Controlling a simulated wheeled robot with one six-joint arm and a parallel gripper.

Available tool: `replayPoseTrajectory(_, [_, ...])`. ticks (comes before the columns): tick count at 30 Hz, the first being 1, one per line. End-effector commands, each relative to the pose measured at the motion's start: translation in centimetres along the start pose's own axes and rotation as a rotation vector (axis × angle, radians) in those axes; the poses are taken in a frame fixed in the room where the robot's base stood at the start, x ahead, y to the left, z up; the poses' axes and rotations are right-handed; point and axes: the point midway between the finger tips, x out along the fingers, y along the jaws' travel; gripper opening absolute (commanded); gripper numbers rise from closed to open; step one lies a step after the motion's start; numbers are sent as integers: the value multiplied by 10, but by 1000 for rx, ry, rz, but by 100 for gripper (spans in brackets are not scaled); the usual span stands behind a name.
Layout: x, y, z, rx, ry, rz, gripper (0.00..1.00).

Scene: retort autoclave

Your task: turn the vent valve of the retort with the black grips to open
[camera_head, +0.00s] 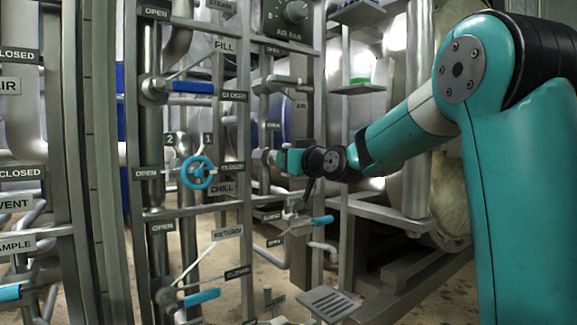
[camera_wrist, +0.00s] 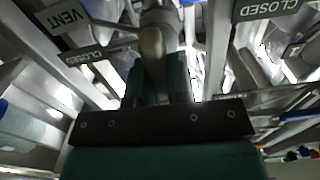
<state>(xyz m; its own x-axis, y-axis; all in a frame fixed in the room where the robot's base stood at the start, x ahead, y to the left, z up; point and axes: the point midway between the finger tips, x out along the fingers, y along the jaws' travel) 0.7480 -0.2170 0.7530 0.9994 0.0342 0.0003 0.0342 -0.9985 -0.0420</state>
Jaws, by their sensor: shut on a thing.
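My gripper (camera_head: 268,158) reaches left from my teal arm into the pipe frame in the head view. In the wrist view my gripper (camera_wrist: 158,84) is shut on a grey-brown valve handle (camera_wrist: 152,48), with one teal finger on each side. A VENT sign (camera_wrist: 62,17) is at the upper left there, with a CLOSED sign (camera_wrist: 84,57) close to the handle. The far part of the handle and its valve body are dark and partly hidden. No black grip can be made out. Another VENT sign (camera_head: 15,203) stands at the far left in the head view.
A blue handwheel (camera_head: 198,172) stands just left of my gripper. Blue-gripped levers (camera_head: 192,87) are above and below it. Upright posts and pipes crowd both sides. A slotted step (camera_head: 328,303) lies low in front. Another CLOSED sign (camera_wrist: 268,8) is upper right in the wrist view.

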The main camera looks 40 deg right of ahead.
Motion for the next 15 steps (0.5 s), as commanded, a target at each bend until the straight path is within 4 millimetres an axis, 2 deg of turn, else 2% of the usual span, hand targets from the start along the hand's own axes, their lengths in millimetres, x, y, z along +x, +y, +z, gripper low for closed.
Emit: replayPoseTrajectory(15, [0,0,0,-60,-2,2,0])
